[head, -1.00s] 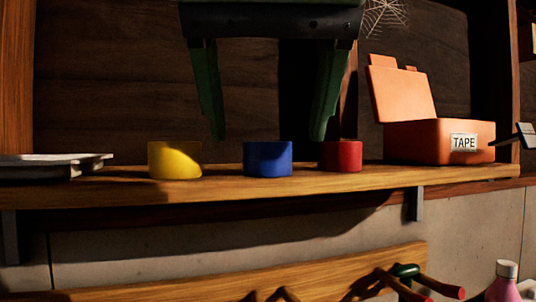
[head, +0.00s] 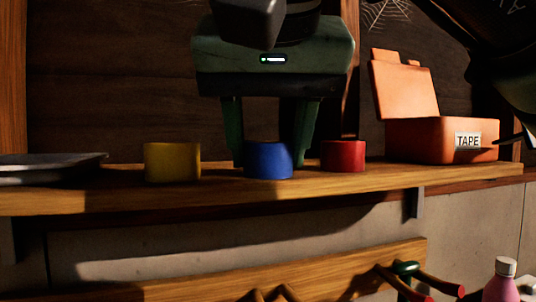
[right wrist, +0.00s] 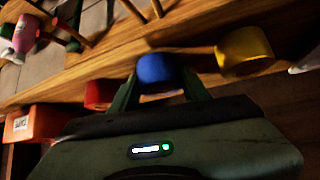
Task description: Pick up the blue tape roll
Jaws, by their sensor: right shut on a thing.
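The blue tape roll (head: 268,161) stands on the wooden shelf (head: 300,185) between the yellow and red rolls. My right gripper (head: 268,155) reaches down from above and behind it. Its two dark green fingers come down on either side of the blue roll, with their tips partly hidden behind it. In the right wrist view the blue roll (right wrist: 160,72) sits between the fingertips of the right gripper (right wrist: 160,84), which is shut on it. The roll looks slightly tilted in the head view. My left gripper is not in view.
A yellow roll (head: 172,163) stands to the left and a red roll (head: 343,156) close to the right. An open orange box (head: 420,141) labelled TAPE is farther right. A grey tray (head: 50,168) lies at the left end. Tools and a pink bottle (head: 503,285) show below.

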